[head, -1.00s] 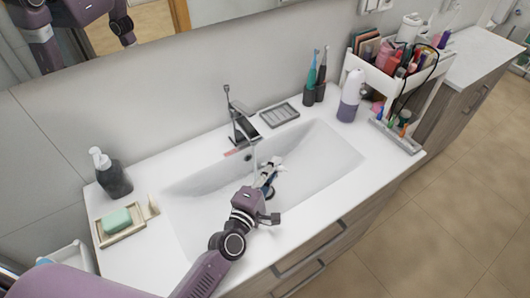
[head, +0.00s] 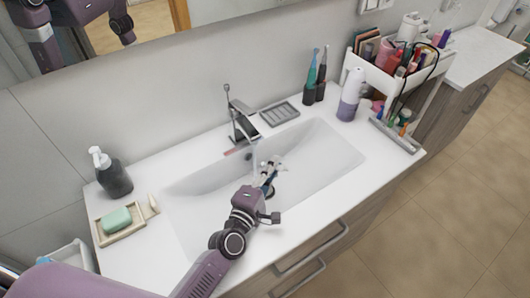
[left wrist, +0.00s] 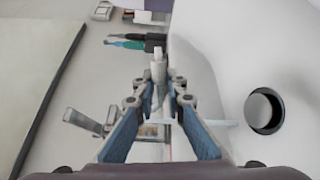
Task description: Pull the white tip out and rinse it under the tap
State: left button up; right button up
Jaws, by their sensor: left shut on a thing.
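My left gripper (head: 269,172) reaches over the sink basin below the tap (head: 242,124). In the left wrist view its blue-padded fingers (left wrist: 160,98) are shut on a small white tip (left wrist: 159,66), which points away from the wrist. In the head view the tip is too small to separate from the pale finger parts. The tap also shows in the left wrist view (left wrist: 84,122), left of the fingers. A pale streak like running water crosses behind the fingers there. Whether it touches the tip, I cannot tell. My right gripper is out of view.
The white sink (head: 325,160) has a dark round drain (left wrist: 265,110). A soap dispenser (head: 113,176) and soap tray (head: 137,229) stand left. Toothbrushes (head: 314,79), a grey soap dish (head: 279,114), a white-purple bottle (head: 350,96) and a crowded cart (head: 377,74) stand right.

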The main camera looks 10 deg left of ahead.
pick_arm(q)
jog(key=s+d+r+p, duration=0.2)
jog(key=s+r+p, duration=0.2)
jog(key=r+p, duration=0.1)
jog(key=shift+d, duration=0.4)
jog(key=shift+s, duration=0.1)
dwell(0.8)
